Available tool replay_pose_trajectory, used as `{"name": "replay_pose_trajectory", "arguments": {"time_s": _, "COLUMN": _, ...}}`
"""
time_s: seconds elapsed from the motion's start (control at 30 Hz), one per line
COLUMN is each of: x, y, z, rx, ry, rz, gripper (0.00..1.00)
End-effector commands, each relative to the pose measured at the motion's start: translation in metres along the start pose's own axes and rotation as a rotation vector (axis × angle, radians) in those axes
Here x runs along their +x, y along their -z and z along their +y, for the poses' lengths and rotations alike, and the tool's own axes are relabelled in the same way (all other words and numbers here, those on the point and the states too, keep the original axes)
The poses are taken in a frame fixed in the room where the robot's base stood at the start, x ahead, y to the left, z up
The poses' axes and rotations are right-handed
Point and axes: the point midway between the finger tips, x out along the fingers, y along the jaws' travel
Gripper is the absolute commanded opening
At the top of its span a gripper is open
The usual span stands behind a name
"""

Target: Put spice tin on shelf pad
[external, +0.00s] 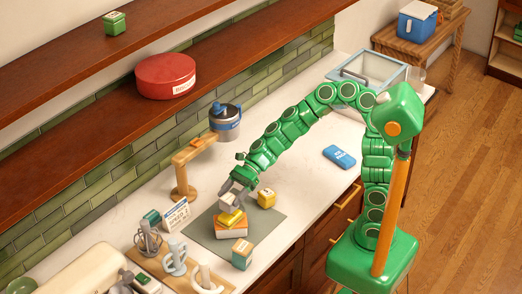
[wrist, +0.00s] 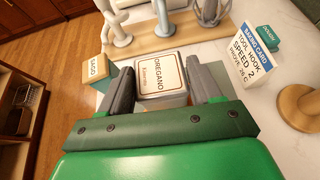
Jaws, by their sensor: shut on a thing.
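My gripper (external: 236,190) is shut on a spice tin with a white label reading OREGANO (wrist: 158,73). In the wrist view the tin sits between my two fingers (wrist: 165,82). In the external view the pale tin (external: 228,200) is just above a yellow tin (external: 232,217), which lies on an orange tin with a white front (external: 231,230). I cannot tell whether the held tin touches the yellow one. The stack stands on a grey-green mat (external: 268,227) on the counter. No pad shows on the wall shelves.
A yellow tin (external: 266,198) and a SAGO tin (external: 242,254) stand near the stack. A wooden stand (external: 184,180), baking card (external: 176,214) and utensils (external: 174,257) are to the left. A red tin (external: 166,76) is on the lower shelf (external: 105,112). The counter near the blue packet (external: 339,157) is mostly clear.

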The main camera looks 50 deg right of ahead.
Motion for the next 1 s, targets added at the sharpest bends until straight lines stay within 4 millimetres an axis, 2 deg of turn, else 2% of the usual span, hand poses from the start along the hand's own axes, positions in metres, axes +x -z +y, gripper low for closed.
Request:
{"name": "replay_pose_trajectory", "arguments": {"time_s": 0.2, "x": 0.010, "y": 0.021, "z": 0.000, "rx": 0.001, "ry": 0.000, "rz": -0.002, "gripper": 0.32}}
{"name": "replay_pose_trajectory", "arguments": {"time_s": 0.6, "x": 0.011, "y": 0.026, "z": 0.000, "rx": 0.000, "ry": 0.001, "rz": 0.000, "gripper": 0.32}}
{"name": "replay_pose_trajectory", "arguments": {"time_s": 0.63, "x": 0.011, "y": 0.026, "z": 0.000, "rx": 0.000, "ry": 0.001, "rz": 0.000, "gripper": 0.67}}
{"name": "replay_pose_trajectory", "arguments": {"time_s": 0.7, "x": 0.011, "y": 0.025, "z": 0.000, "rx": -0.001, "ry": 0.001, "rz": 0.000, "gripper": 0.77}}
{"name": "replay_pose_trajectory", "arguments": {"time_s": 0.8, "x": 0.011, "y": 0.025, "z": 0.000, "rx": -0.001, "ry": 0.001, "rz": 0.000, "gripper": 0.89}}
{"name": "replay_pose_trajectory", "arguments": {"time_s": 1.0, "x": 0.011, "y": 0.025, "z": 0.000, "rx": -0.001, "ry": 0.001, "rz": 0.000, "gripper": 0.89}}
